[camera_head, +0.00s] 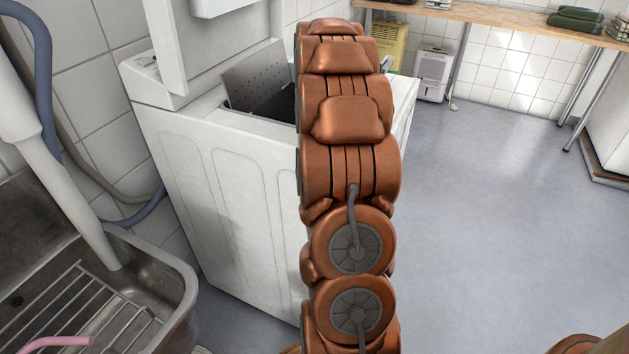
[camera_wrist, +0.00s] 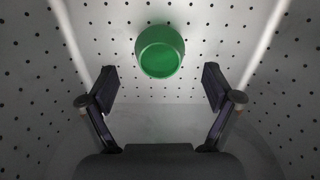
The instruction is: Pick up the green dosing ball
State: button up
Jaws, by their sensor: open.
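The green dosing ball (camera_wrist: 160,51) shows in the wrist view at the top middle, a rounded cup against a perforated light grey drum wall. My gripper (camera_wrist: 159,88) is open, with one finger at each side of the picture's middle. The ball lies beyond the fingertips, centred between them, with nothing held. In the head view, my arm reaches over a white top-loading washing machine (camera_head: 215,165) with its lid up. The arm hides part of the machine's opening (camera_head: 268,95), and neither the ball nor the gripper shows there.
Perforated drum walls (camera_wrist: 40,80) surround the gripper closely. A steel sink (camera_head: 150,285) with a wire rack stands at the left, below hoses. A wooden shelf (camera_head: 480,12) and a white dehumidifier (camera_head: 433,73) are at the back. The grey floor (camera_head: 490,220) at the right is clear.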

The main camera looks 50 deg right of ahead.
jog(key=shift+s+a+f+b, duration=0.15)
jog(key=shift+f+b, duration=0.35)
jog(key=shift+f, duration=0.9)
jog(key=shift+w+a+f+b, duration=0.1)
jog(key=shift+f+b, duration=0.35)
jog(key=shift+f, duration=0.9)
jog(key=shift+r, duration=0.1)
jog(key=c, duration=1.1)
jog(key=shift+o, duration=0.2)
